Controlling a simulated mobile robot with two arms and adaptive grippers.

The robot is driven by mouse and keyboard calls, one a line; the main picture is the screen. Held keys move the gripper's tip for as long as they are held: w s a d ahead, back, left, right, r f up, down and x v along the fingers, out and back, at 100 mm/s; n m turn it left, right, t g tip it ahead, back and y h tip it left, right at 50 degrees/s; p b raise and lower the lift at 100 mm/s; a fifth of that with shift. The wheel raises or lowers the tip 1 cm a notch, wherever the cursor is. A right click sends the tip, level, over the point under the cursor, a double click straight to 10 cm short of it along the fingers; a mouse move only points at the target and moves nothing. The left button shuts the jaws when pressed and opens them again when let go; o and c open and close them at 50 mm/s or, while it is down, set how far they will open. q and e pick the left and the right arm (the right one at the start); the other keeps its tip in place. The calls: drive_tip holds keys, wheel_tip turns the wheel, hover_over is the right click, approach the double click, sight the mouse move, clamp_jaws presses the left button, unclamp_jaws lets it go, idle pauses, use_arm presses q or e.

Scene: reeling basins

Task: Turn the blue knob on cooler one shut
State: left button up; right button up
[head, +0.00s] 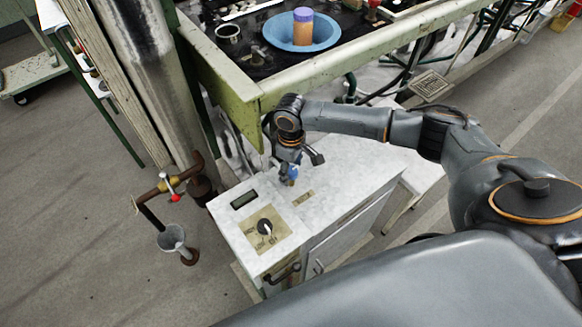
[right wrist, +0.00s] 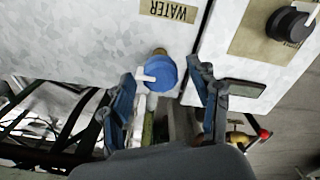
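The cooler is a pale mottled metal cabinet (head: 345,180) below the bench. Its blue knob (head: 292,172), with a white pointer, sits on the top beside a WATER label (head: 303,198). In the right wrist view the blue knob (right wrist: 161,74) lies between the two fingertips, its white pointer toward the left finger. My right gripper (head: 290,163) is above the knob, fingers spread, with a small gap visible on each side (right wrist: 163,80). In the head view the gripper partly hides the knob. My left gripper is not in view. No number shows on the cooler.
A black dial (head: 265,227) on a tan plate sits near the cooler's front left. A rusty pipe with a red-tipped valve (head: 174,190) stands at its left. The green bench edge (head: 235,92) overhangs close behind my gripper. A blue basin (head: 301,34) is on the bench.

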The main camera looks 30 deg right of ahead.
drive_tip(key=c, duration=1.1)
drive_tip(key=shift+r+m+p, duration=0.2)
drive_tip(key=shift+m+p, duration=0.2)
drive_tip(key=shift+p, duration=0.5)
drive_tip(key=m+p, duration=0.8)
drive_tip(key=p, duration=0.2)
drive_tip(key=shift+a+m+p, duration=0.1)
drive_tip(key=shift+m+p, duration=0.2)
drive_tip(key=m+p, duration=0.3)
drive_tip(key=m, duration=0.1)
drive_tip(key=m+p, duration=0.2)
drive_tip(key=m, duration=0.1)
drive_tip(key=shift+f, duration=0.1)
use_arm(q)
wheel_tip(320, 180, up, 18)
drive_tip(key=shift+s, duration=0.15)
use_arm(e)
drive_tip(key=shift+m, duration=0.7)
use_arm(q)
drive_tip(key=shift+p, duration=0.35)
use_arm(e)
drive_tip(key=shift+w, duration=0.1)
drive_tip(key=o, duration=1.2)
drive_tip(key=shift+f, duration=0.1)
